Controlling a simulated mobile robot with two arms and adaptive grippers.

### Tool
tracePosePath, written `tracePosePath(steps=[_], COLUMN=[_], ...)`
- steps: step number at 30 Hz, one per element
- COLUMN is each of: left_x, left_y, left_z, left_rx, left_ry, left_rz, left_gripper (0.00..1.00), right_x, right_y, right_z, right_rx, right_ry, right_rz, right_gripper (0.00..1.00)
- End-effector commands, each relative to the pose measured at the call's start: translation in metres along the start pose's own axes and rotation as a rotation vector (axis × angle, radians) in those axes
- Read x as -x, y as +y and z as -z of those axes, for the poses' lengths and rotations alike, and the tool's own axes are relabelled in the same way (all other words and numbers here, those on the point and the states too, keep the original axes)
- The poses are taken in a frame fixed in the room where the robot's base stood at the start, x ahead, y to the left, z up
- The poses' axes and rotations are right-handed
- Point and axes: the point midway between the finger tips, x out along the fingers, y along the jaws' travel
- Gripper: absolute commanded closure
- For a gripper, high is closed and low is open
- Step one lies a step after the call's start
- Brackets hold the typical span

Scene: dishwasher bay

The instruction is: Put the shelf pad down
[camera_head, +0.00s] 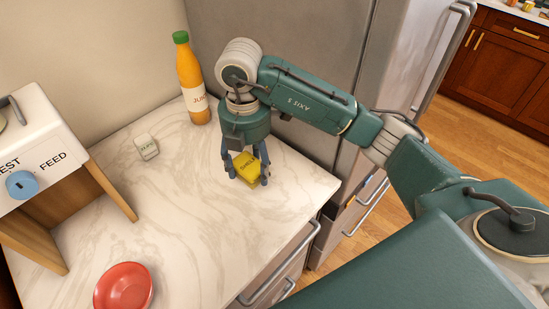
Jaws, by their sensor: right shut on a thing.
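The shelf pad (248,168) is a small yellow block with dark lettering on its top. My right gripper (246,181) points down over the right part of the marble counter (205,205) and is shut on the pad, with fingers on either side of it. The pad is at or just above the counter top; I cannot tell whether it touches. The fingers hide parts of its sides. My left gripper is not in view.
An orange juice bottle (191,80) stands at the back by the wall. A small white block (146,147) lies left of the gripper. A red dish (124,288) sits at the front left, near a white appliance (38,145) on a wooden stand. The counter's middle is clear.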

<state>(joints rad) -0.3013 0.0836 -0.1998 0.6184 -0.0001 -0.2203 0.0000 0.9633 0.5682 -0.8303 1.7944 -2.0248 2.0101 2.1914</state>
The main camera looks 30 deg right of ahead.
Motion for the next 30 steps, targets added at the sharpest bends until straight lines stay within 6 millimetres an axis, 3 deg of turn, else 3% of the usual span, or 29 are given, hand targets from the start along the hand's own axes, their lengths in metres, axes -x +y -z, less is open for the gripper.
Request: tracePosePath(steps=[3, 11, 15, 30], left_x=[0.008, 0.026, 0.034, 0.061], left_y=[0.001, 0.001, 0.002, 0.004], left_z=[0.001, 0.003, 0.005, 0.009], left_rx=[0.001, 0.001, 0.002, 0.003], left_ry=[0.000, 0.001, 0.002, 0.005], left_rz=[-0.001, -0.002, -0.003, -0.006], left_gripper=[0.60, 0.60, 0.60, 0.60], right_x=[0.001, 0.003, -0.019, -0.067], right_y=[-0.001, 0.001, 0.001, 0.002], right_z=[-0.033, -0.088, -0.087, -0.090], right_rx=[-0.006, -0.003, 0.003, 0.002], right_ry=[0.001, -0.001, 0.002, 0.001], right_rz=[0.004, 0.003, 0.004, 0.002], right_gripper=[0.65, 0.65, 0.65, 0.65])
